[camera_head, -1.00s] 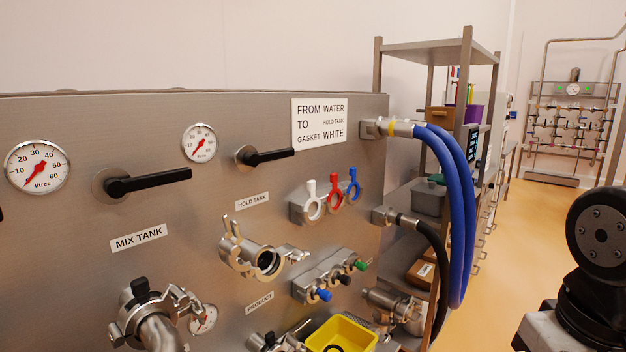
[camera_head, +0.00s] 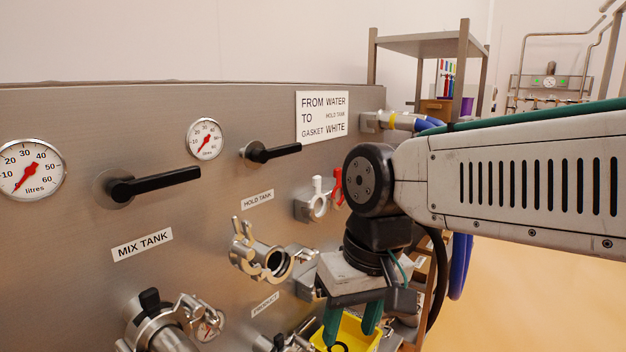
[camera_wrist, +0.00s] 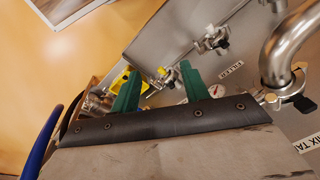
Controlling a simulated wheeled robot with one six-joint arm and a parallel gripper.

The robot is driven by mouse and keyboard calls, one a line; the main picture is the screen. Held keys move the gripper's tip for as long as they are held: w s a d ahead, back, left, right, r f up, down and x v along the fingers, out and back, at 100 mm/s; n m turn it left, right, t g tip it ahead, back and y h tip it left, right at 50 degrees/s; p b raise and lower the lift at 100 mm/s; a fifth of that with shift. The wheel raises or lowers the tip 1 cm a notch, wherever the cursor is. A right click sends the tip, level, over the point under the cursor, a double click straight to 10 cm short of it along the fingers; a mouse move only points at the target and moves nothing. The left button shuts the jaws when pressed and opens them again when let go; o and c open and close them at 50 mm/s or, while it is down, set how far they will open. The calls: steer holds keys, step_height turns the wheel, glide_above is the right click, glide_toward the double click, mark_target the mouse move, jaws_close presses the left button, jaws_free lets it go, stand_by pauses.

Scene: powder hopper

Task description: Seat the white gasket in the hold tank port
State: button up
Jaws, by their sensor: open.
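The white gasket (camera_head: 318,197) hangs on a small rack on the steel panel, beside a red gasket (camera_head: 338,185). The hold tank port (camera_head: 277,263) is an open pipe end with a clamp hanging open around it, below the HOLD TANK label (camera_head: 258,197). My gripper (camera_head: 350,325) is open and empty, its green fingers pointing down, right of and below the port, in front of a yellow bin. In the wrist view the two green fingers (camera_wrist: 158,88) stand apart with nothing between them. My arm hides the blue gasket seen earlier.
The yellow bin (camera_head: 357,334) sits low on the panel, behind my fingers. A mix tank pipe with a clamp (camera_head: 160,325) juts out at lower left. Black valve handles (camera_head: 155,186) project from the panel. A blue hose (camera_head: 460,265) hangs at right. Open floor lies farther right.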

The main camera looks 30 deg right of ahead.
steer(key=w+a+r+m+t+y, duration=0.1)
steer(key=w+a+r+m+y, duration=0.1)
steer(key=w+m+y, duration=0.4)
steer(key=m+t+h, duration=0.2)
steer(key=m+t, duration=1)
steer(key=m, duration=1.2)
glide_toward(319, 181)
steer(key=shift+x, duration=5.45)
steer(key=c, duration=0.8)
